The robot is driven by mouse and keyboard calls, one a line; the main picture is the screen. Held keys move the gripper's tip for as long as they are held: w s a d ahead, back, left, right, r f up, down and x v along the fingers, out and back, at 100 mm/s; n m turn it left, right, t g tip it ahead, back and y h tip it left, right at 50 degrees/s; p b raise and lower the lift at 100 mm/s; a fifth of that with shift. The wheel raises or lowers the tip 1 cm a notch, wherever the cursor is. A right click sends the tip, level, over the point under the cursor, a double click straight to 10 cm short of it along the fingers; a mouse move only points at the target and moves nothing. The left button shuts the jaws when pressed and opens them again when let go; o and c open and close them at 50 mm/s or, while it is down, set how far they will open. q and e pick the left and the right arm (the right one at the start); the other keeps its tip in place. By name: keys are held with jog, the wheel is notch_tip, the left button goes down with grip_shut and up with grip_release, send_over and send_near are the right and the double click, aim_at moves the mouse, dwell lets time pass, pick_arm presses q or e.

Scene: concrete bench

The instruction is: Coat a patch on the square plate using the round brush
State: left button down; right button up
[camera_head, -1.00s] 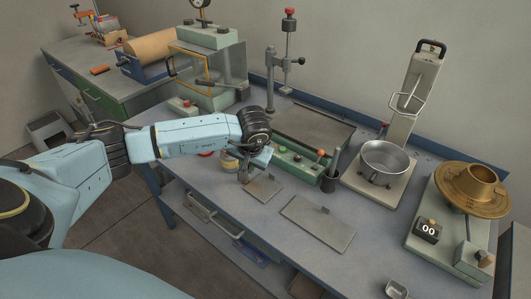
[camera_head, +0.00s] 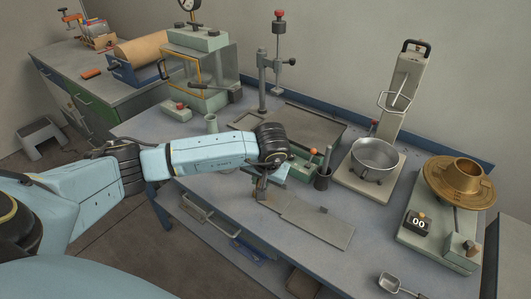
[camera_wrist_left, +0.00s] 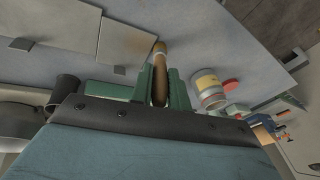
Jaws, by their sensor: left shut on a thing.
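My left gripper (camera_head: 262,188) is low over the near edge of the bench, above the square plate (camera_head: 272,203). In the left wrist view its green fingers (camera_wrist_left: 160,88) are shut on the round brush (camera_wrist_left: 160,62), whose brown, pale-ended length sticks out between them. The square plate (camera_wrist_left: 127,42) is a flat grey sheet beside the brush in that view; whether the brush touches it I cannot tell. My right gripper is not in view.
A larger flat plate (camera_head: 318,225) lies right of the square plate. A dark cup-shaped holder (camera_head: 322,178), a metal pan (camera_head: 374,160) and a brass piece (camera_head: 459,183) stand farther right. A post stand (camera_head: 263,85) rises behind.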

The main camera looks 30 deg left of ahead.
pick_arm(q)
jog(key=shift+a+b, duration=0.7)
jog(key=shift+a, duration=3.4)
notch_tip(320, 180, up, 9)
jog(key=w+p, duration=0.1)
jog(key=p, duration=0.4)
jog(key=shift+f, duration=0.2)
